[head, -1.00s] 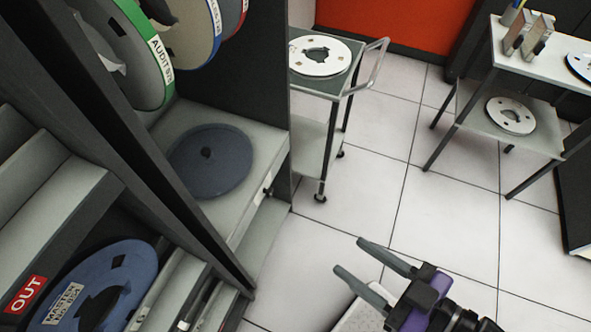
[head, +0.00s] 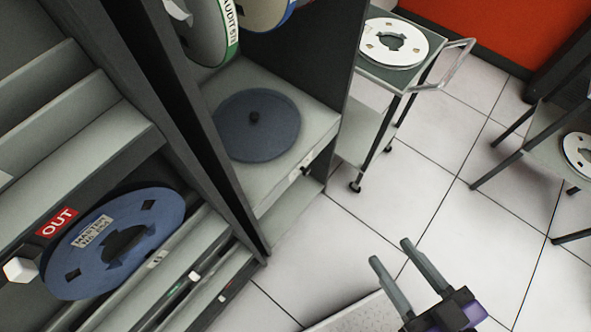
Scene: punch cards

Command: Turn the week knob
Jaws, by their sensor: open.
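No knob marked as the week knob can be read in the head view.
A blue reel (head: 118,245) sits by the OUT label. A dark blue disc (head: 257,125) lies on a cabinet shelf, with hanging reels above. A trolley (head: 386,78) bears a white reel (head: 393,43). A table (head: 547,130) stands at right. Tiled floor between is clear.

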